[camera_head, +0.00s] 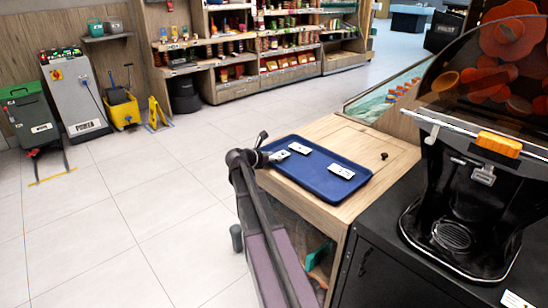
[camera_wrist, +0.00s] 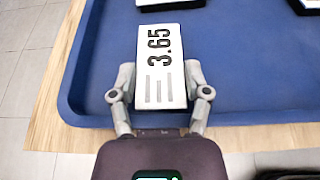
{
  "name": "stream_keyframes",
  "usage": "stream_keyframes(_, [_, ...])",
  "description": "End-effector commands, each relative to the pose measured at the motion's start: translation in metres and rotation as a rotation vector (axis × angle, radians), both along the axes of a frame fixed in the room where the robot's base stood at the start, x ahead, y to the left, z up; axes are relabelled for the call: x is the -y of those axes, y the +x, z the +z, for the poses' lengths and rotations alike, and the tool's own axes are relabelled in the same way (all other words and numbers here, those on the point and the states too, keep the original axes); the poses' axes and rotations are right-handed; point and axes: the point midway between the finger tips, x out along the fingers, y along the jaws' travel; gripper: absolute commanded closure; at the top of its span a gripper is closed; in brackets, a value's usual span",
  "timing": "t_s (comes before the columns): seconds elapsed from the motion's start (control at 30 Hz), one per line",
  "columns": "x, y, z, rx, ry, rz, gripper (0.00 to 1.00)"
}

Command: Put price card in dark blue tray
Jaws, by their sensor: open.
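The dark blue tray (camera_head: 330,186) lies on a wooden counter top; its blue floor also fills much of the wrist view (camera_wrist: 255,70). A white price card marked 3.65 (camera_wrist: 160,62) is over the tray's near-left part, between my fingers; in the head view it shows as a small white card (camera_head: 279,156). My gripper (camera_wrist: 160,80) is open, with one finger on each side of the card's lower half. I cannot tell whether the card rests fully on the tray floor. Two more white cards (camera_head: 300,148) (camera_head: 341,171) lie in the tray.
The wooden counter (camera_head: 395,152) has bare room behind and right of the tray, with a small black knob (camera_head: 384,156). A black juicer (camera_head: 465,190) stands at the right. A white card (camera_head: 514,300) is at its lower front. Open tiled floor (camera_head: 150,210) is at left.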

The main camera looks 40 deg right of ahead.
Motion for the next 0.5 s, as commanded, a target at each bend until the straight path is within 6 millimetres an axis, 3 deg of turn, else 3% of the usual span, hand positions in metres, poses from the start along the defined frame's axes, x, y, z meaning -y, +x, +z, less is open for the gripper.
stream_keyframes(0.03, [-0.004, -0.008, -0.01, 0.001, 0.032, -0.014, 0.06])
stream_keyframes(0.17, [-0.004, -0.009, -0.008, 0.0, 0.032, -0.014, 0.06])
stream_keyframes(0.43, [-0.004, -0.008, 0.006, 0.003, 0.032, -0.014, 0.06])
stream_keyframes(0.5, [-0.014, -0.008, 0.01, 0.003, 0.031, -0.011, 0.06])
